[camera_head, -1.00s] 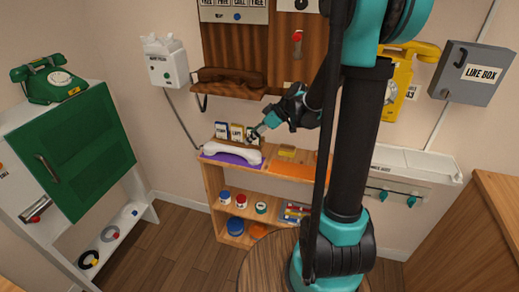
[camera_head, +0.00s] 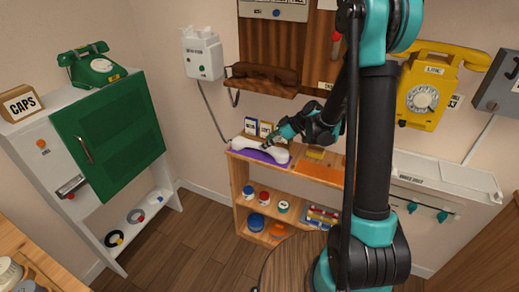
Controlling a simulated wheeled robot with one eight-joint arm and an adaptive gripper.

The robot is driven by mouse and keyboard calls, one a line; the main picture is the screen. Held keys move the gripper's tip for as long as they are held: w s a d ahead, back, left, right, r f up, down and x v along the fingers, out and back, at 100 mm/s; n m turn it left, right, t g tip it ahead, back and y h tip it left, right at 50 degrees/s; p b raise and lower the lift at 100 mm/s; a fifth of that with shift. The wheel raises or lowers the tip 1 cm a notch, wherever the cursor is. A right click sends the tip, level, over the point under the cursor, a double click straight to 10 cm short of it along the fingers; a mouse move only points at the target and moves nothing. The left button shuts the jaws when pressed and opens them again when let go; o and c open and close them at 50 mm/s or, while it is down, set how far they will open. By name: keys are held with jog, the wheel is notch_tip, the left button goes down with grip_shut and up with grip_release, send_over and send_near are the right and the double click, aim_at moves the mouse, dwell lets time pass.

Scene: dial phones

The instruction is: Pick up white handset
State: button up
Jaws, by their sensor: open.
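The white handset (camera_head: 248,148) lies lengthwise on a purple mat (camera_head: 260,158) at the left end of the wooden shelf unit's top. My gripper (camera_head: 270,143) is just above and behind the handset's right half, with its fingers pointing down and left. The fingers look small here, and I cannot tell whether they touch the handset. The gripper is open and nothing shows held in it.
Small labelled cards (camera_head: 251,126) stand behind the handset. An orange mat (camera_head: 318,169) with a yellow block (camera_head: 315,153) lies to the right. A brown handset (camera_head: 263,73) rests on a wall shelf above. A green cabinet (camera_head: 110,140) stands at the left.

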jog(key=shift+x, duration=2.9)
jog(key=shift+s, duration=0.1)
grip_shut()
